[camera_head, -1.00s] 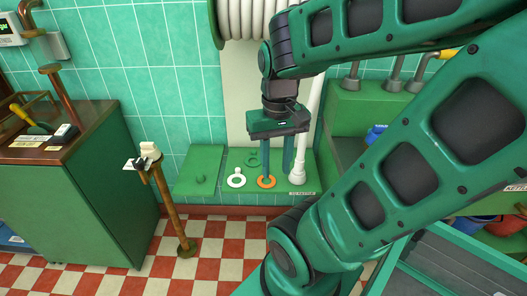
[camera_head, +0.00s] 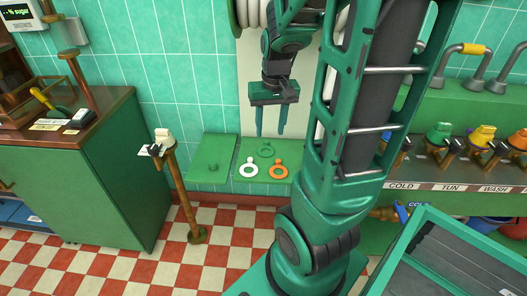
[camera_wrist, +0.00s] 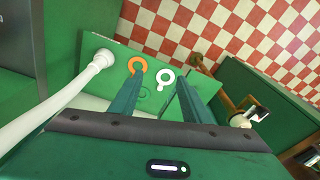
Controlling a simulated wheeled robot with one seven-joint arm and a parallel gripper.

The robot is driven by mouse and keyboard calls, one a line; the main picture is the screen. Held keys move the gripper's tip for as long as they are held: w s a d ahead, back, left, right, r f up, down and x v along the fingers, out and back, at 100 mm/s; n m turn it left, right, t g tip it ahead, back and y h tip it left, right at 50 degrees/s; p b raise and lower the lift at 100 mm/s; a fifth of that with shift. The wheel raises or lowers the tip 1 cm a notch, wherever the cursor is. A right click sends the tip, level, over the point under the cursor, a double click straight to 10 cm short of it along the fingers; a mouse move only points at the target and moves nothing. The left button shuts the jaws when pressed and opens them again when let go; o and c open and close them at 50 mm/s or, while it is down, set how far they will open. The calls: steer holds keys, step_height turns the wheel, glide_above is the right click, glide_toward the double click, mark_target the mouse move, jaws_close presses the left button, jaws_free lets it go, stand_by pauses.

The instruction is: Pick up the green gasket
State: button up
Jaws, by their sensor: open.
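The green gasket (camera_head: 266,150) is a ring with a small tab, lying on the green ledge (camera_head: 225,180) at the foot of the wall, behind the white gasket (camera_head: 248,169) and the orange gasket (camera_head: 278,171). My gripper (camera_head: 270,135) is open and empty, its two fingers pointing down above and behind the gaskets. In the wrist view, the orange gasket (camera_wrist: 138,66) shows by one fingertip and the white gasket (camera_wrist: 166,77) lies between the fingers (camera_wrist: 161,80).
A white pipe (camera_wrist: 85,80) rises beside the orange gasket. Taps (camera_head: 440,140) line the right. Checkered floor is open in front.

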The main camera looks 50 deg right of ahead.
steer(key=w+d+f+t+h, duration=0.1)
steer(key=w+d+f, duration=0.85)
steer(key=w, duration=0.25)
steer(key=t+h, duration=0.1)
glide_toward(267, 142)
steer(key=x, duration=0.2)
steer(key=shift+w+a+f, duration=0.15)
steer(key=shift+a+f, duration=0.05)
steer(key=shift+f, duration=0.25)
steer(key=shift+d+x, duration=0.15)
steer(key=shift+x, duration=1.1)
steer(key=shift+d+x, duration=0.15)
steer(key=shift+x, duration=1.15)
steer(key=shift+r, duration=0.1)
steer(key=c, duration=1.1)
